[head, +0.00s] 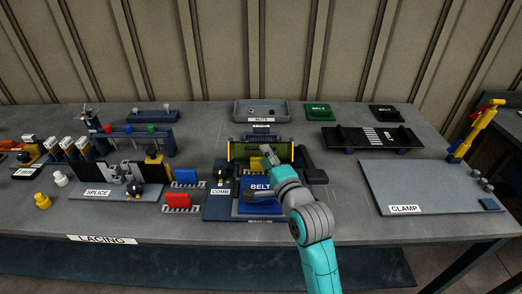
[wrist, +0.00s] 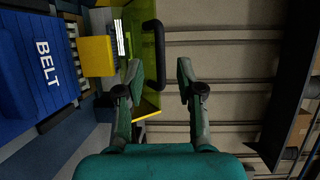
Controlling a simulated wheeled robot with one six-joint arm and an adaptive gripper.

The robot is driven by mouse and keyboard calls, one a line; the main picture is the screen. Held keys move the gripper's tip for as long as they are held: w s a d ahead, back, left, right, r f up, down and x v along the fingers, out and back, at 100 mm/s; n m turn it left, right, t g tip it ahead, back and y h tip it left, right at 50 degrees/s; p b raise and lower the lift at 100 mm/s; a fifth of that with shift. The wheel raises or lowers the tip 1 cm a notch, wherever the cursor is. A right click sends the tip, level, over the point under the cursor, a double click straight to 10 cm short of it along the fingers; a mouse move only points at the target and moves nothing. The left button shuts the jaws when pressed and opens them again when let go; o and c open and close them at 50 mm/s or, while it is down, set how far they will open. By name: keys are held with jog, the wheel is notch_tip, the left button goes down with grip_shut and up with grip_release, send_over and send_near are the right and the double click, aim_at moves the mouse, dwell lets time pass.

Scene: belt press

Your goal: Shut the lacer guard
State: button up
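The lacer guard (head: 243,152) is a clear yellow-green panel, standing raised at the back of the lacer, behind the blue belt (head: 261,200) labelled BELT. In the wrist view the guard (wrist: 147,101) is seen close up, with a black bar handle (wrist: 160,55) on its edge. My gripper (head: 266,150) is at the guard's upper right part. In the wrist view my gripper (wrist: 159,70) is open, its fingers well apart. The handle shows between the fingertips in the picture; neither finger clearly touches it. My wrist hides part of the lacer in the head view.
The comb block (head: 220,190) stands left of the lacer. A nuts tray (head: 262,111) is behind it. A dark plate with a striped middle (head: 372,138) and the clamp board (head: 425,187) lie to the right. Red (head: 177,200) and blue (head: 187,177) combs stand to the left.

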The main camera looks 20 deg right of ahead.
jog(key=shift+w+a+f, duration=0.1)
jog(key=shift+w+a, duration=0.05)
jog(key=shift+w, duration=1.8)
grip_shut()
